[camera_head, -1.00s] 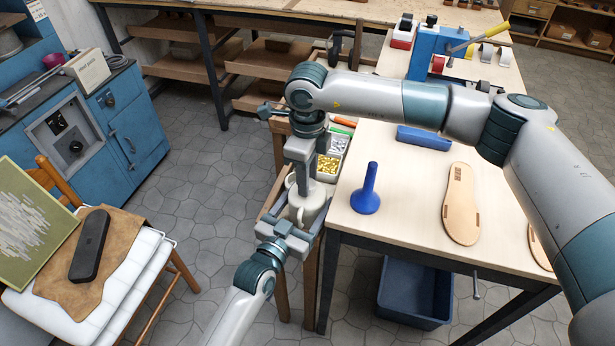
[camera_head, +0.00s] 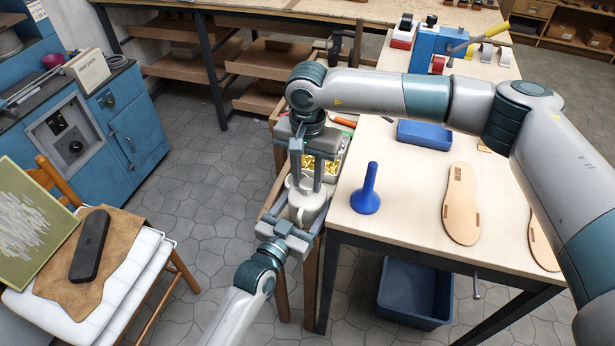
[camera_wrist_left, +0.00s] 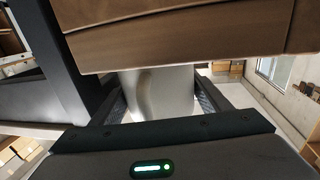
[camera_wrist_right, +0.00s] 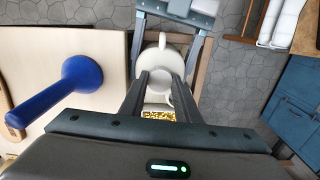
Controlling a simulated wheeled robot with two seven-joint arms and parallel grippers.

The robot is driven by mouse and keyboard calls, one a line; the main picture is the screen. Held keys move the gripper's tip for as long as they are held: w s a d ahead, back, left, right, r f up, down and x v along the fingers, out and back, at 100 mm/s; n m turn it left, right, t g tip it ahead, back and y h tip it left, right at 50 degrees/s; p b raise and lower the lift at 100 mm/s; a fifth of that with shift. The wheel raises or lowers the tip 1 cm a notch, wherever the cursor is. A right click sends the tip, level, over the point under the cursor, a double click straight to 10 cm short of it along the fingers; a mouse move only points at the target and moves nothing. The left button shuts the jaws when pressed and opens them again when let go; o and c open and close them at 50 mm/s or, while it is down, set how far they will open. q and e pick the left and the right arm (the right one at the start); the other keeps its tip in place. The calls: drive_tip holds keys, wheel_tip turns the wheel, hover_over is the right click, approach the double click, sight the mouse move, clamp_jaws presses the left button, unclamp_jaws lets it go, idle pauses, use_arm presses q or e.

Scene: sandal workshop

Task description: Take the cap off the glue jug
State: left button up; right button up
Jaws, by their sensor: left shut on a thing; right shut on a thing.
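The glue jug (camera_head: 308,208) is a cream-white vessel with a handle, upright at the left end of the workbench. My left gripper (camera_head: 297,228) is shut on its body from the near side; the pale body also fills the space between the fingers in the left wrist view (camera_wrist_left: 158,92). My right gripper (camera_head: 306,182) points straight down over the jug, shut at its top. In the right wrist view the jug (camera_wrist_right: 174,45) lies below the fingertips, with a small pale cap (camera_wrist_right: 161,82) between the fingers. Fingers mostly hide the cap, and I cannot tell whether it is loose.
A blue funnel-shaped tool (camera_head: 366,190) stands on the bench right of the jug. A tray of gold pieces (camera_head: 335,165) is just behind the jug. A tan sole (camera_head: 461,205) and blue tray (camera_head: 425,134) lie farther right. Open floor is on the left.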

sight(308, 183)
drive_tip(key=n, duration=0.4)
drive_tip(key=shift+n, duration=0.4)
drive_tip(key=n, duration=0.5)
drive_tip(key=shift+r, duration=0.35)
drive_tip(key=shift+r, duration=0.35)
drive_tip(key=shift+r, duration=0.5)
drive_tip(key=shift+r, duration=1.9)
